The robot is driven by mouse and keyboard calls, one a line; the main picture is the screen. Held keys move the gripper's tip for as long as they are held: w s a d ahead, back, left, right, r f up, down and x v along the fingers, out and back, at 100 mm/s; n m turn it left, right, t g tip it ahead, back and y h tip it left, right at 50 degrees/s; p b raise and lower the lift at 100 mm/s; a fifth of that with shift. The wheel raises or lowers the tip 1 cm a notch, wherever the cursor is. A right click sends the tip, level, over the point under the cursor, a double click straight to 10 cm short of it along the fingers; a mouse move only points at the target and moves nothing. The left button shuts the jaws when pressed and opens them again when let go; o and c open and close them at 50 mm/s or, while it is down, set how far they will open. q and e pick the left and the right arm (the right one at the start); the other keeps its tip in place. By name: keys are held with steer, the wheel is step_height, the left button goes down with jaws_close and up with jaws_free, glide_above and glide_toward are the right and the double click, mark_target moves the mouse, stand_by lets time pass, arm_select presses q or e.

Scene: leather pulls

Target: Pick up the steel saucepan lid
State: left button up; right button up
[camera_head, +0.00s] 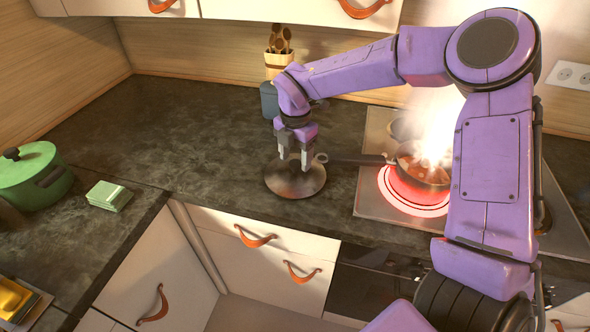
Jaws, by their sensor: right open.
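The steel saucepan lid (288,184) lies on the dark countertop, left of the stove. It is round, dark and shiny. My right gripper (294,166) is right over the lid, pointing down, with its two fingers apart. The fingertips are at the lid's middle, and its knob is not clearly visible there. I cannot tell whether the fingers touch it. My left gripper is not in the picture.
A pan (424,172) steams on a glowing red burner (412,203) to the right, its handle reaching toward the lid. A green pot (32,176) and green sponges or cloths (109,196) stand at left. A utensil holder (278,64) is behind. Counter left of the lid is clear.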

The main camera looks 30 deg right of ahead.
steer(key=shift+w+f, duration=0.1)
steer(key=shift+f, duration=0.75)
jaws_close()
steer(key=shift+r, duration=0.1)
